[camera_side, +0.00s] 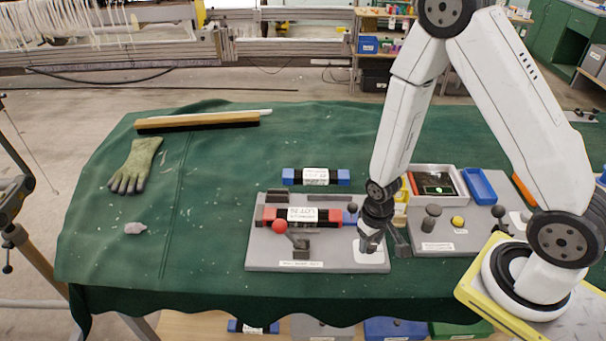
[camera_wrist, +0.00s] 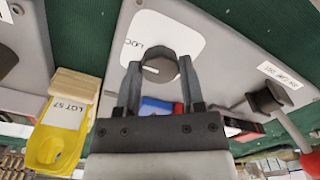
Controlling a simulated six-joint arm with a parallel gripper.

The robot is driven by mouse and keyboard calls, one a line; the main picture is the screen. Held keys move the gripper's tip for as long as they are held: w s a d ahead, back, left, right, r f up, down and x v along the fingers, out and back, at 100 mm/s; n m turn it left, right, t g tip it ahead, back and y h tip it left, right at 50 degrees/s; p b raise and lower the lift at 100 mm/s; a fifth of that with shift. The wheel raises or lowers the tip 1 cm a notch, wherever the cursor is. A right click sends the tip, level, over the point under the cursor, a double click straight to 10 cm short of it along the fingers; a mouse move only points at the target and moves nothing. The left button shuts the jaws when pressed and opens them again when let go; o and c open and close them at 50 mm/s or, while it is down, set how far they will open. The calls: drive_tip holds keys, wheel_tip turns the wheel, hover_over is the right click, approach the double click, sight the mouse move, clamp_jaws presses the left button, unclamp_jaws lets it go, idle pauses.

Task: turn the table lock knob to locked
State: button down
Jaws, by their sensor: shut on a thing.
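The table lock knob (camera_wrist: 158,66) is a dark round knob with a short white line on its face. It stands on a white label plate (camera_wrist: 172,32) with partly hidden lettering starting "LOC". My gripper (camera_wrist: 160,72) has one finger on each side of the knob and is shut on it. In the wrist view the white line lies nearly level, left of the knob's middle. In the side view my gripper (camera_side: 370,238) points down at the right end of the grey board (camera_side: 335,260) and mostly hides the knob.
A second grey board (camera_side: 440,243) with small knobs is close on the right. A glove (camera_side: 136,165) and brush (camera_side: 197,123) lie on the open green cloth.

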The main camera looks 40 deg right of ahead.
drive_tip(key=shift+w, duration=0.1)
drive_tip(key=shift+c, duration=1)
unclamp_jaws()
drive_tip(key=shift+r, duration=0.15)
drive_tip(key=shift+r, duration=3.8)
drive_tip(key=shift+r, duration=0.1)
drive_tip(key=r, duration=0.1)
wheel_tip(320, 180, up, 9)
drive_tip(key=n+t, duration=0.2)
drive_tip(key=t, duration=0.1)
hover_over(370, 244)
drive_tip(key=shift+s+a+f, duration=0.2)
drive_tip(key=shift+s+a, duration=0.05)
drive_tip(key=shift+a, duration=0.1)
